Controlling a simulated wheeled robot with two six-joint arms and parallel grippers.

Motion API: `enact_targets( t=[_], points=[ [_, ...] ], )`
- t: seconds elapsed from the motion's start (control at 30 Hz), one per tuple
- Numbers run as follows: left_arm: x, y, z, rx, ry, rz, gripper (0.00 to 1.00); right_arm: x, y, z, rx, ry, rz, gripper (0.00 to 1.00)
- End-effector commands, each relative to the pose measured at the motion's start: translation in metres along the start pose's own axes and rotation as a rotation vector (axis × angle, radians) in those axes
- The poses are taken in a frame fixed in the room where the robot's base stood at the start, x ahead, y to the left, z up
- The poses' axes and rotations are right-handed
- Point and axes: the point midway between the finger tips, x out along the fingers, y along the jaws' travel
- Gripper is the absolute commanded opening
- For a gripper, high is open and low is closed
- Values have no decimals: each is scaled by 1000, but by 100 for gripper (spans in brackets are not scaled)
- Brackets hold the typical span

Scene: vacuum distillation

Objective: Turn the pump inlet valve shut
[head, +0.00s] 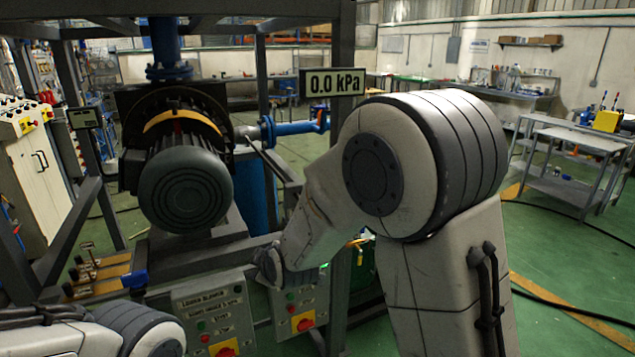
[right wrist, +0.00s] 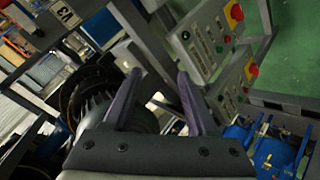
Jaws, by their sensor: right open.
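The pump (head: 185,185), a dark finned motor with a yellow band, sits in the steel frame. A blue pipe fitting (head: 268,130) with a thin grey rod stands right of it; I cannot tell if this is the inlet valve. My right gripper (head: 268,262) is low in front of the frame, beside the control boxes, its fingers hard to make out there. In the right wrist view its two purple-grey fingers (right wrist: 158,98) are apart with nothing gripped, the finned motor behind the left finger. Part of my left arm shows at the bottom left, its gripper not visible.
Two grey control boxes with red and green buttons hang on the frame, one left (head: 213,315) and one right (head: 300,300). A display (head: 333,82) reads 0.0 kPa. A V3 label (right wrist: 65,14) shows in the wrist view. Frame posts (head: 342,290) crowd the space.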

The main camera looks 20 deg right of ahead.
Motion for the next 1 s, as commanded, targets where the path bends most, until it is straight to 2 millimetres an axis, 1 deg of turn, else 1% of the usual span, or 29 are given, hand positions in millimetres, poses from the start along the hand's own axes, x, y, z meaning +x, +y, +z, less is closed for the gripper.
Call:
enact_targets(
  t=[0.03,0.07,0.1,0.17,0.2,0.3,0.4,0.47,0.57,0.63,0.77,1.0],
  points=[
    [-11,1,-1,0,0,0,0,14,36,10,-56,2,100,57],
    [-14,1,-1,0,0,0,0,21,55,15,-101,5,165,57],
    [-18,1,-1,0,0,0,0,29,81,24,-161,2,252,57],
    [-23,2,-1,0,0,0,0,36,115,39,-249,-17,376,57],
    [-26,2,-1,0,0,0,0,38,135,50,-305,-37,451,57],
    [-32,2,-2,0,0,0,0,37,173,74,-426,-95,606,57],
    [-35,2,-2,0,0,0,0,32,195,91,-510,-147,706,57],
    [-36,3,-2,0,0,0,0,30,203,97,-540,-168,743,57],
    [-38,3,-2,0,0,0,0,30,210,100,-563,-183,769,57],
    [-40,3,-2,0,0,0,0,34,215,99,-565,-183,773,57],
    [-49,4,-3,0,0,0,0,47,229,98,-564,-182,772,57],
    [-64,5,-3,-1,0,0,0,78,259,95,-562,-181,770,57]
  ],
)
